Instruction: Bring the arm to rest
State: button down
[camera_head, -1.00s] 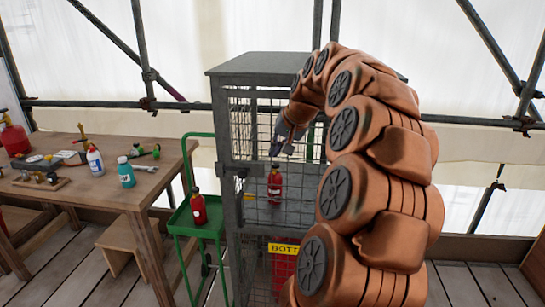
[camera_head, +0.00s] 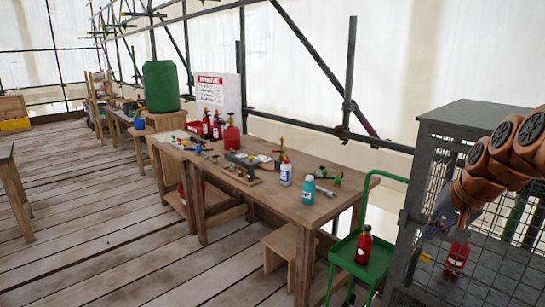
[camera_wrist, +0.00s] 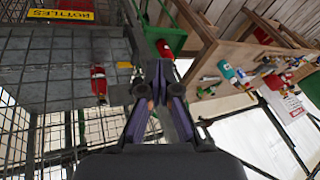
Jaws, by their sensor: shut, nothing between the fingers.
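My arm comes in from the right edge of the head view, in front of the grey wire cage (camera_head: 478,118). My gripper (camera_head: 436,226) is small there, beside the cage's mesh front. In the wrist view my gripper (camera_wrist: 160,68) has its purple-grey fingers brought together at the tips, with nothing held between them. A red bottle (camera_head: 456,262) stands inside the cage, and it also shows in the wrist view (camera_wrist: 98,84). Another red bottle (camera_head: 363,246) stands on the green trolley (camera_head: 376,262), apart from my gripper.
A wooden workbench (camera_head: 335,208) holds bottles and tools, including a teal bottle (camera_head: 308,190) and a white-and-blue bottle (camera_head: 285,172). A small stool (camera_head: 280,245) stands by it. A green barrel (camera_head: 161,86) is farther back. The plank floor at left (camera_head: 90,220) is largely clear.

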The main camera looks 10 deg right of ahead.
jog(key=s+a+f+n+g+p, duration=0.15)
jog(key=s+a, duration=0.25)
jog(key=a, duration=0.5)
jog(key=s+a+f+n+g, duration=0.25)
jog(key=s+a, duration=0.25)
jog(key=a, duration=0.3)
jog(key=s+a+f+n+g, duration=0.1)
jog(key=s+a+f, duration=0.1)
jog(key=s, duration=0.4)
jog(key=s+a+f+n+g, duration=0.1)
jog(key=s+a+f, duration=0.2)
jog(key=s, duration=0.3)
jog(key=s+a+f+n+g+h+p, duration=0.1)
jog(key=s+a+f, duration=0.1)
jog(key=s, duration=0.4)
jog(key=shift+a+f, duration=0.2)
jog(key=shift+f, duration=0.15)
